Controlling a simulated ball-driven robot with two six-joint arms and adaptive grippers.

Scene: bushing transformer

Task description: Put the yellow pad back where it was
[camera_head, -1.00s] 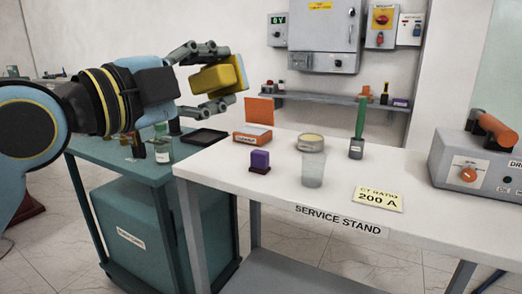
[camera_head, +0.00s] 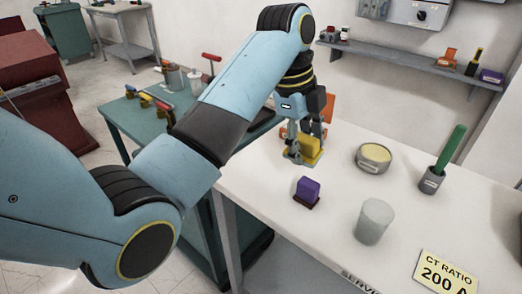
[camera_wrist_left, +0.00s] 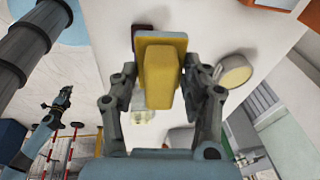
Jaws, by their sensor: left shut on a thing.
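The yellow pad (camera_head: 309,147) is in my left gripper (camera_head: 304,157), which points down over the white service stand (camera_head: 265,185). The gripper is shut on it, with a finger on each side. In the left wrist view the yellow pad (camera_wrist_left: 158,78) sits between the two fingers (camera_wrist_left: 160,95), its wider plate at the far end. I cannot tell whether it touches the stand top. An orange piece (camera_head: 328,108) shows behind the gripper; the arm hides most of that area.
A purple block (camera_head: 307,190) on a dark base stands close in front of the pad. A shelf (camera_head: 400,62) is behind.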

